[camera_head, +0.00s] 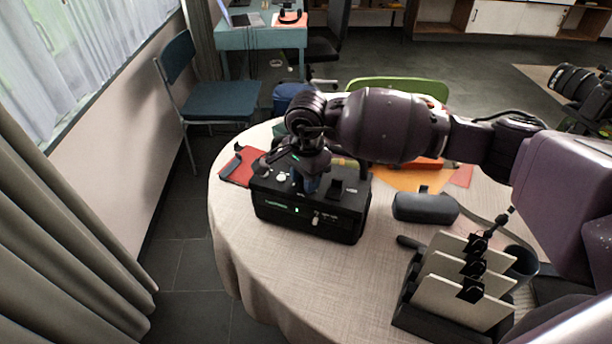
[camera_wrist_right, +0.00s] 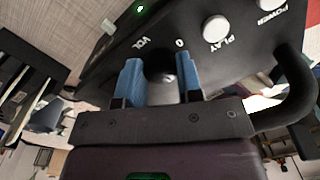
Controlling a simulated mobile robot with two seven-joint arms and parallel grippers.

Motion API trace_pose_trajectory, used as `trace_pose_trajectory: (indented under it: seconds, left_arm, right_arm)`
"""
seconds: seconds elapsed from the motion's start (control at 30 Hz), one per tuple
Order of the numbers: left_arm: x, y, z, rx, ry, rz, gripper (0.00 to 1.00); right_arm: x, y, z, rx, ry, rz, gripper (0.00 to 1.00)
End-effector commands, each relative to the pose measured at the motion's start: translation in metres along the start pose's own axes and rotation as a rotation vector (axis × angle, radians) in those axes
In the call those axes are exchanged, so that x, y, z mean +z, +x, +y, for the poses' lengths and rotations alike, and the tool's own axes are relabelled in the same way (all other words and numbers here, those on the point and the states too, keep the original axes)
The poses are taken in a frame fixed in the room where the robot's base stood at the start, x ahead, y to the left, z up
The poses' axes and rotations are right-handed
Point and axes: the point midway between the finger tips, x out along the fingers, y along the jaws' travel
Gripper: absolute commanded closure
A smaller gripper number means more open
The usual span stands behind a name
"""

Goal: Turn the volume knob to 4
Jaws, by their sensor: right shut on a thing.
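A black box-shaped device (camera_head: 342,213) with a lit green display on its front stands on the round table. My right gripper (camera_head: 308,183) points down onto the device's top. In the right wrist view, the two blue fingers (camera_wrist_right: 160,82) are shut on the dark round volume knob (camera_wrist_right: 160,66), one finger on each side. The label VOL and a 0 are printed beside the knob. White PLAY (camera_wrist_right: 215,28) and POWER (camera_wrist_right: 268,4) buttons lie beyond. The knob's pointer mark cannot be made out. My left gripper is not in view.
The table (camera_head: 285,280) has a light cloth. A dark case (camera_head: 425,208) lies right of the device. A black rack with upright cards (camera_head: 462,300) stands at the front right. A red book (camera_head: 240,166) lies behind left. Front left of the table is clear.

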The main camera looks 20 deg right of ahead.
Motion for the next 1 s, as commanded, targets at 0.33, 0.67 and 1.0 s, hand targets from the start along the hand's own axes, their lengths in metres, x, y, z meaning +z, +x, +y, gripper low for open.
trace_pose_trajectory:
  seconds: [0.33, 0.67, 1.0]
  left_arm:
    - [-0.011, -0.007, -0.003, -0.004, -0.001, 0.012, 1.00]
    - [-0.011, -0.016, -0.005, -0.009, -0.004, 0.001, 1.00]
    - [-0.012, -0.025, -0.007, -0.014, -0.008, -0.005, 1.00]
  right_arm:
    - [0.001, -0.004, -0.001, -0.003, 0.321, 0.011, 0.91]
    - [0.001, -0.004, 0.000, -0.002, 0.636, 0.022, 0.91]
    - [0.001, -0.003, -0.001, -0.002, 0.935, 0.031, 0.91]
